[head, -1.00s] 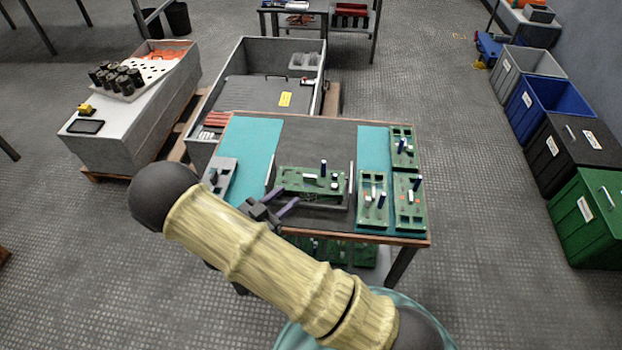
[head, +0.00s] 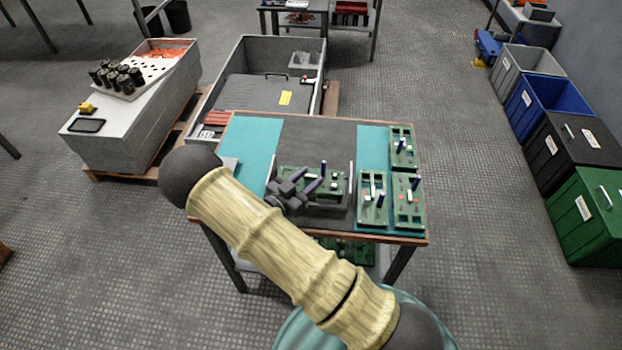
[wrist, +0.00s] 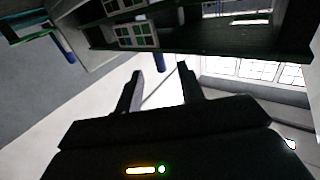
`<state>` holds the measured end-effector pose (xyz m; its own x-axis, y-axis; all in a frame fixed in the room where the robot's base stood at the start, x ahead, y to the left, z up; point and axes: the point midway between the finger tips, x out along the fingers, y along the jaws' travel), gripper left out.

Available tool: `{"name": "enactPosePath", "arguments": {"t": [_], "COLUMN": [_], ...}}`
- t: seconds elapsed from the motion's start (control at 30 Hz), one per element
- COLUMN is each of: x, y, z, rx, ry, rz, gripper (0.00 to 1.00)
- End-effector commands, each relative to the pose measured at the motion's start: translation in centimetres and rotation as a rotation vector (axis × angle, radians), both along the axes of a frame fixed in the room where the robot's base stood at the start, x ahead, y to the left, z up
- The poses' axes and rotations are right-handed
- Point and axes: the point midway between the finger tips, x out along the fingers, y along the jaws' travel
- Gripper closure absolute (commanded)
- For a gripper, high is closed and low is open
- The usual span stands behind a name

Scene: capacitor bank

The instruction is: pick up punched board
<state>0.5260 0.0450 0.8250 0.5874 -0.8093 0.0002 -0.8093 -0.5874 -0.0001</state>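A white board with punched holes (head: 150,71) lies tilted on the grey cabinet at left, with several black cylinders at one end. Green boards with cut-outs and small parts are on the table: one in the middle (head: 337,186), and others at right (head: 372,206). I cannot tell for certain which is the punched board. My gripper (head: 311,179) is over the left part of the middle green board and hides some of it. Contact with the board cannot be told.
The table (head: 256,140) has teal mats and a dark middle strip, mostly clear at the back. An open grey crate (head: 240,60) stands behind it. Several bins, including a blue one (head: 545,100), line the right wall. More green boards (head: 350,250) sit below the tabletop.

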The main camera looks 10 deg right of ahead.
Motion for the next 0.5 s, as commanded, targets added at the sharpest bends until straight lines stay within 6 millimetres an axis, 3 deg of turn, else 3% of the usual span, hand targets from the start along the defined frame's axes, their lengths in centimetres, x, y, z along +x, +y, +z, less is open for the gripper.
{"name": "enactPosePath", "arguments": {"t": [0.23, 0.5], "x": [2.0, 2.4], "y": [-3.0, -3.5], "z": [0.0, -0.1], "rx": [-0.001, 0.000], "ry": [-0.001, 0.000], "rz": [-0.003, 0.001], "gripper": [0.61, 0.61]}}
